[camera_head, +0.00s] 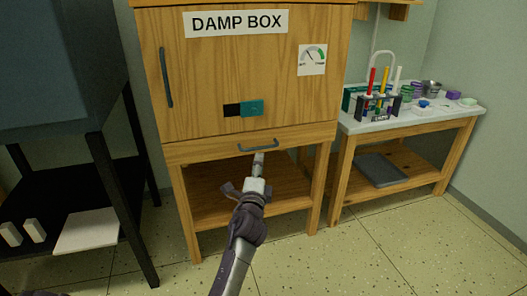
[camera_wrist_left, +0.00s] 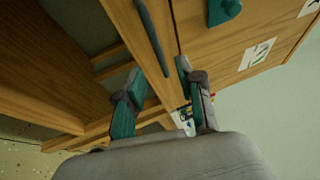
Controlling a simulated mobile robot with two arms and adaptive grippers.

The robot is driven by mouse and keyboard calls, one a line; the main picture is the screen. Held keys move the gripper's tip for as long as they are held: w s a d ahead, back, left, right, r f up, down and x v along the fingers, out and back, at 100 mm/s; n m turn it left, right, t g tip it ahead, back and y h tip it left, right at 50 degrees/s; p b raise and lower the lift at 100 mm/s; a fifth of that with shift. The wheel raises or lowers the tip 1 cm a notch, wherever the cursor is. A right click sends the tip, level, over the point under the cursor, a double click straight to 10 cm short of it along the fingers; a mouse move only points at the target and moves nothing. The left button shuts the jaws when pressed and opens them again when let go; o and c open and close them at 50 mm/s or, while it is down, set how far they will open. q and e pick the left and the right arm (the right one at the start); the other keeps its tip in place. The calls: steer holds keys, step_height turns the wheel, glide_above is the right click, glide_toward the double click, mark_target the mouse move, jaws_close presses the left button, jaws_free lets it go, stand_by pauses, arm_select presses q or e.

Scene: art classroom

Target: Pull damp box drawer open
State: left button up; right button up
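The damp box (camera_head: 210,75) is a wooden cabinet with a "DAMP BOX" label. Its drawer (camera_head: 200,150) is a shallow front below the door, flush with the cabinet, so it looks shut. A dark bar handle (camera_head: 258,147) is on the drawer. My left gripper (camera_head: 258,160) is just below and in front of this handle. In the left wrist view, its fingers (camera_wrist_left: 158,69) are apart, and the handle (camera_wrist_left: 152,38) runs down between the fingertips in the picture. I cannot tell whether they touch it. My right gripper is not in view.
An open lower shelf (camera_head: 215,200) is under the drawer. A side table (camera_head: 455,115) with a tool rack (camera_head: 378,107) and small jars stands at right. A dark rack (camera_head: 110,190) stands at left. The floor in front (camera_head: 330,265) is clear.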

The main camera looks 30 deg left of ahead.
mark_target(261, 148)
arm_select(q)
steer(key=b+x, duration=0.2)
steer(key=x, duration=0.6)
steer(key=shift+w, duration=0.1)
jaws_close()
steer(key=shift+f, duration=0.1)
